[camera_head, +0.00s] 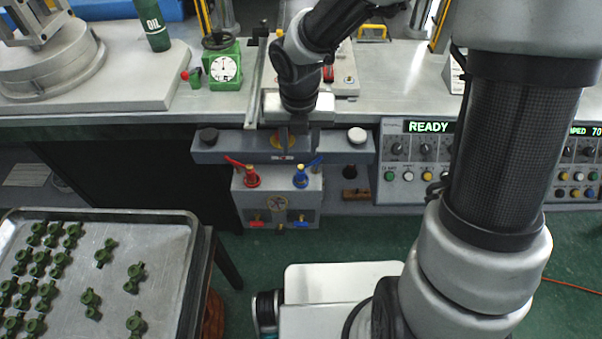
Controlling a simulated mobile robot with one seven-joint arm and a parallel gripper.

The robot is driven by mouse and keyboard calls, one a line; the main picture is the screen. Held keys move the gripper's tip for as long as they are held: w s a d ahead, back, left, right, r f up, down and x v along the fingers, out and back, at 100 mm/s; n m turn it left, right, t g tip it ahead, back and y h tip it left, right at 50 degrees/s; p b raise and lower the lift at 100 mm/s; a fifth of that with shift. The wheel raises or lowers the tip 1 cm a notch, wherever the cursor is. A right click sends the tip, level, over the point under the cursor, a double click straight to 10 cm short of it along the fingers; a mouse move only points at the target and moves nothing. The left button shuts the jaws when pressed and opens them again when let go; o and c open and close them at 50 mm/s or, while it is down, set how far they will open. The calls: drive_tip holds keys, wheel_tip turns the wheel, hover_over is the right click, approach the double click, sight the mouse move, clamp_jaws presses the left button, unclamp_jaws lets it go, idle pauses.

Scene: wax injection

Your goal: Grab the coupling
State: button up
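Several small green parts, which look like wax couplings, lie on a metal tray (150,228) at the lower left. They sit in rows at the tray's left, with a few looser ones, such as a green coupling (135,277), to the right. My gripper (298,112) is at the end of my arm, over the front of the machine on the bench, well away from the tray. My wrist hides most of it, so its fingers and anything between them cannot be made out.
A grey crossbar (225,148) with two knobs fronts the machine, above a box with red and blue valves (280,205). A control panel (415,165) reading READY is at right. A green gauge (223,68) and an oil bottle (152,22) stand on the bench.

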sight(301, 167)
drive_tip(key=f, duration=0.1)
drive_tip(key=f+b, duration=0.1)
drive_tip(key=f, duration=0.3)
drive_tip(key=shift+w+f+b, duration=0.1)
drive_tip(key=shift+w+b, duration=0.2)
drive_tip(key=shift+w, duration=0.1)
drive_tip(key=shift+w+d+f+b, duration=0.15)
drive_tip(key=shift+f+b, duration=0.5)
drive_tip(key=shift+f, duration=0.7)
drive_tip(key=shift+w+a+f+b, duration=0.15)
drive_tip(key=shift+f+b, duration=0.5)
drive_tip(key=shift+f, duration=0.65)
drive_tip(key=shift+d, duration=0.15)
drive_tip(key=shift+c, duration=0.4)
clamp_jaws()
